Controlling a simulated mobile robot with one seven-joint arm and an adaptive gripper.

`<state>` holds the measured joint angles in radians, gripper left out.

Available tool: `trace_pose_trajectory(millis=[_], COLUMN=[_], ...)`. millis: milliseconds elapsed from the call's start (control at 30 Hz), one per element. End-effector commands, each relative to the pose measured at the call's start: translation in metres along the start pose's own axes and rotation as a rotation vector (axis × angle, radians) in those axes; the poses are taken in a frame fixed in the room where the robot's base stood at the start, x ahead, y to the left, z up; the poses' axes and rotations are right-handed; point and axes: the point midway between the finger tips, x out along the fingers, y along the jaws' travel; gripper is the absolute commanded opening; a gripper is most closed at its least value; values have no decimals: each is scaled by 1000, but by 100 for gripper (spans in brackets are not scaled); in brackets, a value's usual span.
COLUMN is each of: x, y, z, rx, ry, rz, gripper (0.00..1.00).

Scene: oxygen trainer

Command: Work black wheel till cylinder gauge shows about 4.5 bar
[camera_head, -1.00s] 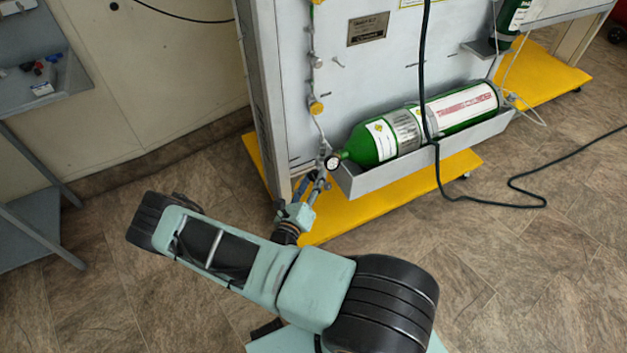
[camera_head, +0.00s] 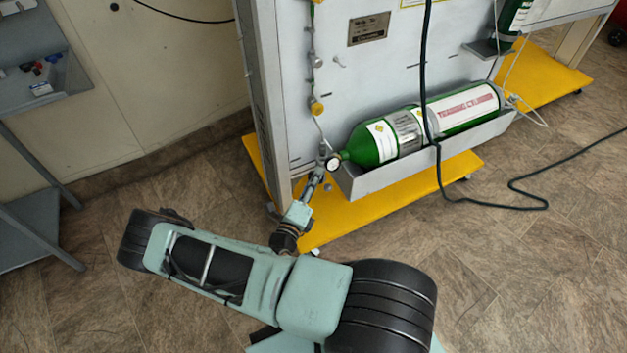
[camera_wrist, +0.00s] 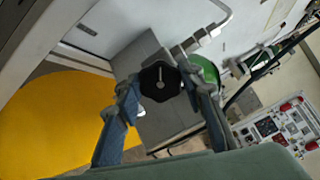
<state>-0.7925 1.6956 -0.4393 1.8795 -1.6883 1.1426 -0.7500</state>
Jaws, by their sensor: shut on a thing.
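The black wheel (camera_wrist: 160,81) is a small lobed knob with a pale line on its face, in the middle of the wrist view. My gripper (camera_wrist: 160,92) has one finger on each side of the wheel and is shut on it. In the head view my gripper (camera_head: 320,168) reaches the valve at the left end of the green cylinder (camera_head: 372,146). The cylinder lies in a grey tray (camera_head: 385,178). The round white cylinder gauge (camera_head: 333,163) is beside my gripper at the cylinder's neck. Its reading is too small to tell.
A dark cable (camera_head: 437,165) hangs over the cylinder and runs across the floor. The yellow base (camera_head: 365,212) of the panel lies below the tray. A grey shelf unit (camera_head: 35,95) stands at the left. Floor is clear around my arm.

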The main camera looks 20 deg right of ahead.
Motion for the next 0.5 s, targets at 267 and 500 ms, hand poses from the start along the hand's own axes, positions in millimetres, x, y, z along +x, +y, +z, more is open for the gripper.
trace_pose_trajectory(millis=[267, 500], x=[1, 1], y=[-1, -1], z=[-1, -1], rx=[-2, -1], ry=[2, 2], rz=[-1, -1], gripper=[12, 54])
